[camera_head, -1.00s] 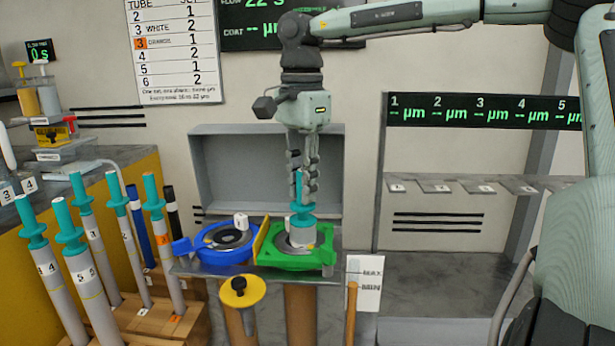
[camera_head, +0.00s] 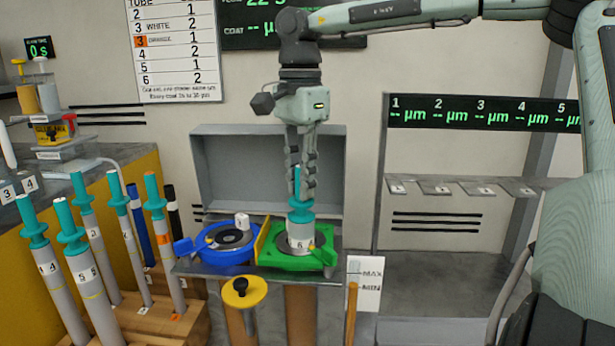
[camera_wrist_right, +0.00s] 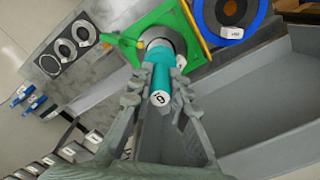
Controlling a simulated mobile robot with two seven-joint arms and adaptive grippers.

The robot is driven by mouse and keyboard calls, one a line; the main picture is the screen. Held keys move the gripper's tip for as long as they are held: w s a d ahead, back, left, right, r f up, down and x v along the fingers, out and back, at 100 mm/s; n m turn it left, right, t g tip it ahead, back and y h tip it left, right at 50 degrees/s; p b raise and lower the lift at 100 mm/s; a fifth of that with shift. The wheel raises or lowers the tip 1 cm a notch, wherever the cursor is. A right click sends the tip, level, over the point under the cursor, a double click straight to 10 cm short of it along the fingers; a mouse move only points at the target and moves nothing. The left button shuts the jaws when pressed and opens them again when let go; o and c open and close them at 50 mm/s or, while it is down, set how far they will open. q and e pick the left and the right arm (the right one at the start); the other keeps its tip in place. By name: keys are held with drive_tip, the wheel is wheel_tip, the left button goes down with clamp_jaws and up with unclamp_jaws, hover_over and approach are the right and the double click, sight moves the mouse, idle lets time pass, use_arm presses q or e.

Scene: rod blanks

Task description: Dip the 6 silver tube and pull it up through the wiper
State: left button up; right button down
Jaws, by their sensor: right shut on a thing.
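My right gripper (camera_head: 301,190) is shut on the teal handle of the silver tube marked 6 (camera_head: 299,245). The tube stands upright in the round opening of the green wiper (camera_head: 318,259), with a short length of its grey body and the 6 label showing above it. The lower part is hidden inside. In the right wrist view, the gripper (camera_wrist_right: 163,84) closes around the teal handle (camera_wrist_right: 160,60), whose end also bears a 6. The green wiper (camera_wrist_right: 132,50) lies beyond it. My left gripper is not in view.
A blue wiper (camera_head: 189,245) sits directly left of the green one. Several teal-handled tubes (camera_head: 91,235) stand in a wooden rack (camera_head: 190,335) at left. A yellow lid with a black knob (camera_head: 243,290) is in front. A numbered rack (camera_head: 435,186) is at right, with clear space before it.

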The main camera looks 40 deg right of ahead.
drive_tip(key=shift+w+a+r+p, duration=0.15)
drive_tip(key=shift+r+p, duration=0.9)
drive_tip(key=shift+w+a+r+p, duration=0.15)
drive_tip(key=shift+r+p, duration=0.85)
wheel_tip(320, 180, up, 4)
drive_tip(key=p, duration=0.4)
drive_tip(key=shift+r, duration=0.1)
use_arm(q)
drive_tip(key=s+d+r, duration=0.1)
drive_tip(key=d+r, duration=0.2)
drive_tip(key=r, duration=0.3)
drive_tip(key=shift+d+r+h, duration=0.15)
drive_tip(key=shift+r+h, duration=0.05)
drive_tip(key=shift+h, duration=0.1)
use_arm(e)
drive_tip(key=shift+r, duration=0.15)
drive_tip(key=shift+r+p, duration=2.65)
drive_tip(key=shift+r, duration=0.35)
use_arm(q)
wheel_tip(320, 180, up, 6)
drive_tip(key=p, duration=0.1)
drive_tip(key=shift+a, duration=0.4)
use_arm(e)
wheel_tip(320, 180, up, 6)
hover_over(296, 166)
drive_tip(key=shift+f, duration=0.15)
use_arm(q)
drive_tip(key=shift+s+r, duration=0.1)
